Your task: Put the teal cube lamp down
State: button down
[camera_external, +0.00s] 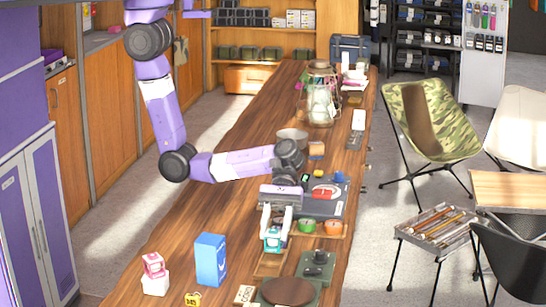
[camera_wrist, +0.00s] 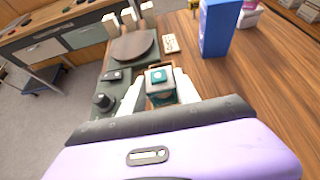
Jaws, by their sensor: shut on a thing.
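The teal cube lamp (camera_external: 272,240) is between the white fingers of my gripper (camera_external: 276,222), which is shut on it. In the wrist view the lamp (camera_wrist: 159,83) shows a teal square on its top face, with a white finger of my gripper (camera_wrist: 159,95) on each side. It is near a wooden tray (camera_external: 270,264) on the counter; whether its underside touches anything is hidden.
A green stove-like unit with a round brown board (camera_external: 288,291) stands in front of the lamp. Green and orange round pieces (camera_external: 333,226) sit to its right. A blue box (camera_external: 211,259) and pink-and-white boxes (camera_external: 154,273) stand left. Bare wood (camera_wrist: 255,85) lies between.

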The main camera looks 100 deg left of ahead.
aim_at(274, 240)
jog(key=shift+f, duration=1.4)
jog(key=c, duration=0.9)
grip_release()
jog(key=shift+f, duration=0.15)
jog(key=shift+r, duration=0.2)
jog(key=v, duration=1.2)
jog(key=shift+f, duration=0.1)
